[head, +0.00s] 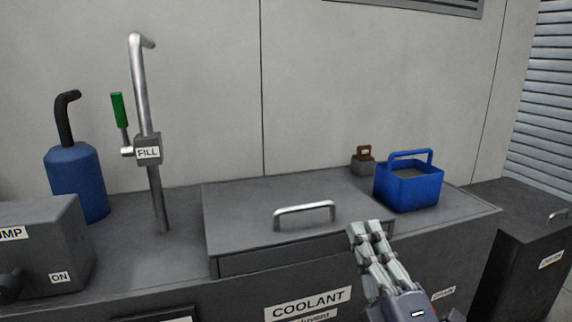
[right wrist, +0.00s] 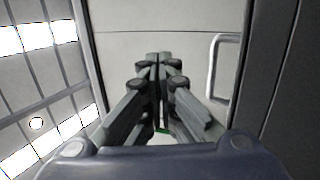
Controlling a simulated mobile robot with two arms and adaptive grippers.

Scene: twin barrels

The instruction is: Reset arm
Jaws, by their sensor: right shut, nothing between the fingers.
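My right gripper (head: 366,228) is raised in front of the dark grey counter, at the lower right of the middle in the head view. Its fingers point up and are closed together with nothing between them. The closed fingers also show in the right wrist view (right wrist: 158,60). In the head view the fingertips are just right of the metal handle (head: 304,211) on the grey lid (head: 240,205); I cannot tell the exact gap. My left gripper is not in view.
A blue basket (head: 408,190) and a small grey block with a brown top (head: 362,162) stand at the counter's right. A metal fill pipe (head: 150,190), blue bottle (head: 78,180) and pump box (head: 45,245) stand left. A lower dark cabinet (head: 525,260) is at far right.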

